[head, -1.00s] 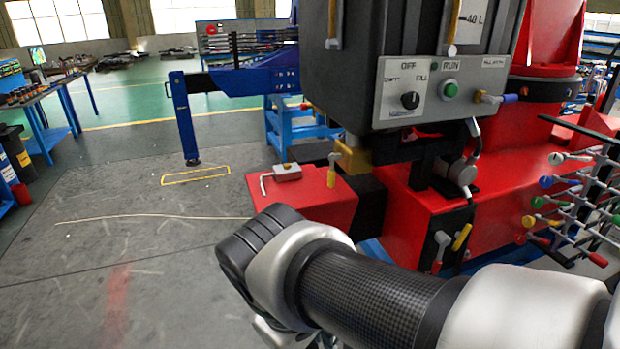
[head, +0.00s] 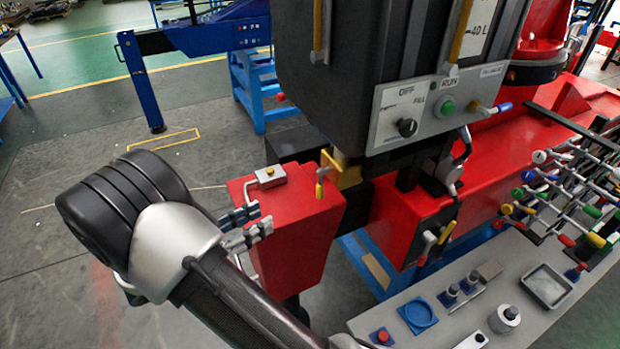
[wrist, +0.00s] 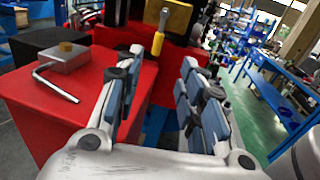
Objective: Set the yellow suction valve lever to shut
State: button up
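A yellow-handled lever (head: 319,190) hangs straight down from a brass-coloured valve block (head: 347,176) under the dark tank. In the wrist view the yellow lever (wrist: 164,33) also hangs down, ahead of the fingers and near the middle. Another yellow lever (head: 446,232) sits tilted beside a red one, lower right; no readable label tells which is the suction valve. My gripper (head: 258,220) is open and empty, beside the red block and left of the hanging lever, apart from it. Its two fingers (wrist: 172,57) are spread in the wrist view.
A grey box with a bent hex key (head: 268,177) lies on the red block (head: 300,222) close to my gripper. The tank's control panel (head: 440,105) overhangs the valve. A grey bench (head: 455,325) with small parts and a rack of coloured levers (head: 570,190) stand at the right.

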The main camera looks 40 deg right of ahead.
aim_at(320, 183)
jog(key=d, duration=1.7)
jog(key=shift+s+d, duration=0.2)
jog(key=shift+s, duration=0.1)
jog(key=shift+c, duration=0.5)
grip_shut()
